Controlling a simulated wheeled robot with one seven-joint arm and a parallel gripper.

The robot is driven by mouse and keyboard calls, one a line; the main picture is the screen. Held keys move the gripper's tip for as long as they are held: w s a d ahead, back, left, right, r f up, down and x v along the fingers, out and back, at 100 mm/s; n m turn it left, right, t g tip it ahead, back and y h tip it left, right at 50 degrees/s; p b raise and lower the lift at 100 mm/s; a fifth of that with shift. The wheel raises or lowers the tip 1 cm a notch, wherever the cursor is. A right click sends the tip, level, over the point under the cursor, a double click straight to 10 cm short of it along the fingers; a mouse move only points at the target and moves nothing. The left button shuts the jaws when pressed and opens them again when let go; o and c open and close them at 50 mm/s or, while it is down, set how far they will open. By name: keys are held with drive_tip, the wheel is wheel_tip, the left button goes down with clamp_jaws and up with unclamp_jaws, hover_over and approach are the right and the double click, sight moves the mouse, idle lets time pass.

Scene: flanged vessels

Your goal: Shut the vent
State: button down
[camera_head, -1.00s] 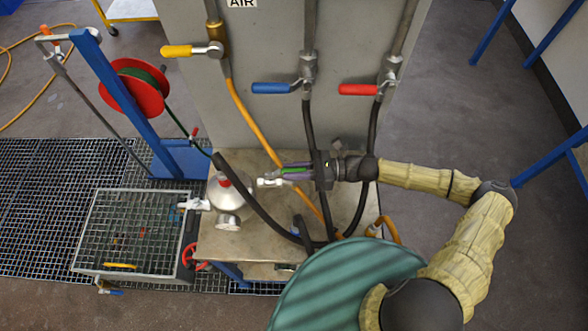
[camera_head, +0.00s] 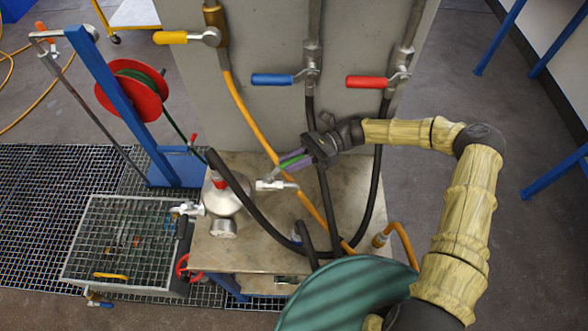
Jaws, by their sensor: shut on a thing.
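A silver rounded vessel (camera_head: 228,200) with a red band at its neck stands on the metal bench. To its right is a small pale valve fitting (camera_head: 270,185), which seems to be the vent. A thin green handle (camera_head: 291,160) shows between the purplish fingers of my gripper (camera_head: 287,161), just above and right of the fitting. My gripper is shut on this handle and reaches down-left from my wrist. The fingers partly hide the handle, and where it joins the fitting is unclear.
A black hose (camera_head: 246,207) arcs in front of the fitting, and an orange hose (camera_head: 255,130) runs behind my gripper. Yellow (camera_head: 172,38), blue (camera_head: 272,79) and red (camera_head: 368,82) levers are on the panel above. A mesh basket (camera_head: 125,240) is at left.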

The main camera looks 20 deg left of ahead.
drive_tip(key=shift+w+a+n+g+h, duration=0.2)
drive_tip(key=shift+n+g+h, duration=0.1)
drive_tip(key=shift+g+h, duration=0.15)
drive_tip(key=c, duration=1.3)
unclamp_jaws()
drive_tip(key=shift+r+b, duration=0.1)
drive_tip(key=shift+b, duration=0.2)
wheel_tip(320, 180, up, 10)
drive_tip(key=shift+f+b, duration=0.1)
drive_tip(key=shift+b, duration=0.8)
